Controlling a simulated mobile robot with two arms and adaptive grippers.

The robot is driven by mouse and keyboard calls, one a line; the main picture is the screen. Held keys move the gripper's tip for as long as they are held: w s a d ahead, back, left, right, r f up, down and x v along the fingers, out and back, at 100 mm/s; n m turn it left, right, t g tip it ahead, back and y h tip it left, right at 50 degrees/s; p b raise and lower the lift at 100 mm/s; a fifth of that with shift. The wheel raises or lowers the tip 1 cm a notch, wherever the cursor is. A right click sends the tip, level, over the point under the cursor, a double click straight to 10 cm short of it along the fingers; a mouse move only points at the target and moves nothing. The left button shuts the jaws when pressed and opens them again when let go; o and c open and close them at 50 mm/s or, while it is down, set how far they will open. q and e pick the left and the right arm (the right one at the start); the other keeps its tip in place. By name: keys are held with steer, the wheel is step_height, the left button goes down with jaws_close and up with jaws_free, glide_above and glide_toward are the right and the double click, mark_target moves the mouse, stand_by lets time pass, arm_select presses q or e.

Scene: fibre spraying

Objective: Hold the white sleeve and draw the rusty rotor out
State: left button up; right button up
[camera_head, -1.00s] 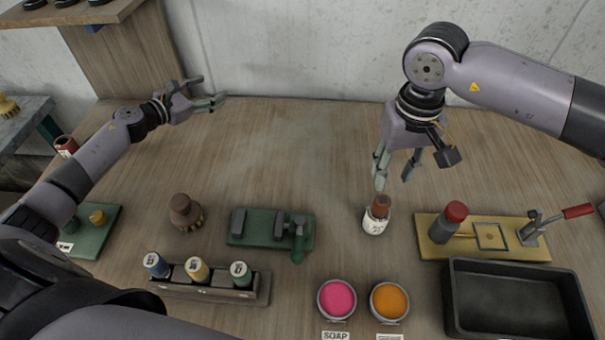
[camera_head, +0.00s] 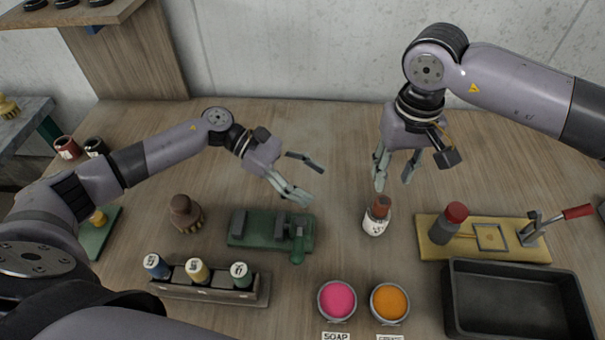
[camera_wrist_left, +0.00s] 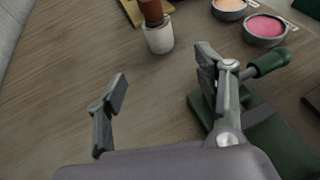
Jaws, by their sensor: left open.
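The white sleeve (camera_head: 375,226) stands upright on the table right of centre, with the rusty rotor (camera_head: 382,206) sticking out of its top. Both also show at the top of the left wrist view, the sleeve (camera_wrist_left: 159,38) below the rotor (camera_wrist_left: 151,11). My left gripper (camera_head: 309,180) is open and empty, to the left of the sleeve and apart from it, above the back of the green clamp. My right gripper (camera_head: 394,178) hangs above and slightly behind the rotor, its fingers apart with nothing between them.
The green clamp (camera_head: 262,228) lies left of the sleeve. Pink (camera_head: 337,299) and orange (camera_head: 389,301) bowls stand in front. A rack (camera_head: 215,292) of spools is front left.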

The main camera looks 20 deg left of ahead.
mark_target(371, 217)
arm_select(q)
steer(key=x, duration=1.6)
steer(key=shift+w+d, duration=0.1)
steer(key=shift+w, duration=0.05)
steer(key=shift+c, duration=0.4)
